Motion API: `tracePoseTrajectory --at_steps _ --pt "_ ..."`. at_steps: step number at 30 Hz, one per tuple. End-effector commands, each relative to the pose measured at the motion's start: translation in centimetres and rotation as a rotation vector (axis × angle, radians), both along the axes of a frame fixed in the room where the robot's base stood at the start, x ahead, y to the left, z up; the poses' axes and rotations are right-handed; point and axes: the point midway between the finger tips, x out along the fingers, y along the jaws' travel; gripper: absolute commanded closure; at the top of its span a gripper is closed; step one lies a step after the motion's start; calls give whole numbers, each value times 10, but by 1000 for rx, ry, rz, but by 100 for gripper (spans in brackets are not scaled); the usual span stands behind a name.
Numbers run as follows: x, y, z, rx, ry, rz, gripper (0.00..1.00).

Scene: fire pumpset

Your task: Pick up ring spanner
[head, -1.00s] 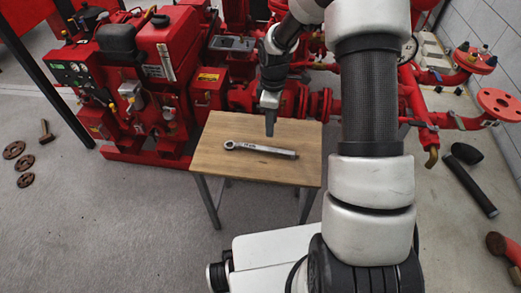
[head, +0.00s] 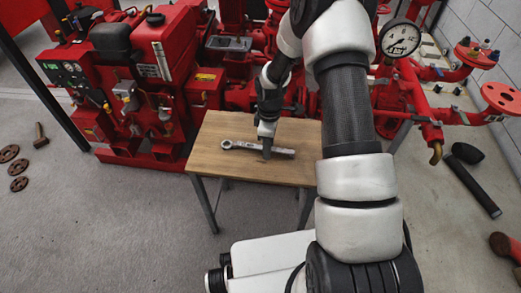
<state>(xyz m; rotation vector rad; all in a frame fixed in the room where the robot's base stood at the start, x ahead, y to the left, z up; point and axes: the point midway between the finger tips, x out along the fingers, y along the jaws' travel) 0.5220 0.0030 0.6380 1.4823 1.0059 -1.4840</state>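The ring spanner (head: 243,146) is a grey metal tool lying flat on a small wooden-topped table (head: 215,168). Its ring end is at the left and its shaft points right. My gripper (head: 266,155) points down at the right part of the shaft, with its fingertips at about the height of the spanner in the picture. The fingers hide a small part of the shaft. They show too small to tell whether they are open, shut or touching the spanner.
A red engine and pump set (head: 155,80) stands close behind the table, with red pipes and a pressure gauge (head: 400,39) at the right. A hammer (head: 40,135) and rusty discs (head: 18,168) lie on the floor at left. A black cylinder (head: 472,187) lies at right.

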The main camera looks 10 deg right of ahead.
Motion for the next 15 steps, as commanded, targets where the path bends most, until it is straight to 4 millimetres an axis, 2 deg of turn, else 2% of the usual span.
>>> tracePoseTrajectory --at_steps 4,11,15 --pt "0 0 1 0 -1 0 62" --pt "0 0 1 0 -1 0 100" --pt "0 0 1 0 -1 0 100"
